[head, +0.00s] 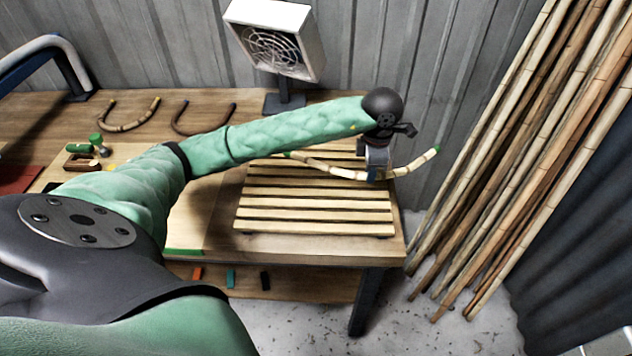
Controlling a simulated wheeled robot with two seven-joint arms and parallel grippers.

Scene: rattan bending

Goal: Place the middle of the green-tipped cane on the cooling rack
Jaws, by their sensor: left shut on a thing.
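The green-tipped cane (411,167) is a pale, curved bamboo piece with dark bands and green ends. It lies across the far right part of the slatted wooden cooling rack (315,211), and its right end reaches past the rack's edge. My left gripper (376,174) is shut on the cane near its middle, over the rack's far right corner. I cannot tell whether the cane touches the slats or is a little above them. My left arm hides part of the rack's far side. My right gripper is not in view.
A white fan (272,41) stands behind the rack. Two bent canes, one banded (130,124) and one dark (203,131), lie at the table's back left. Long bamboo poles (497,150) lean on the wall at right. The near slats are clear.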

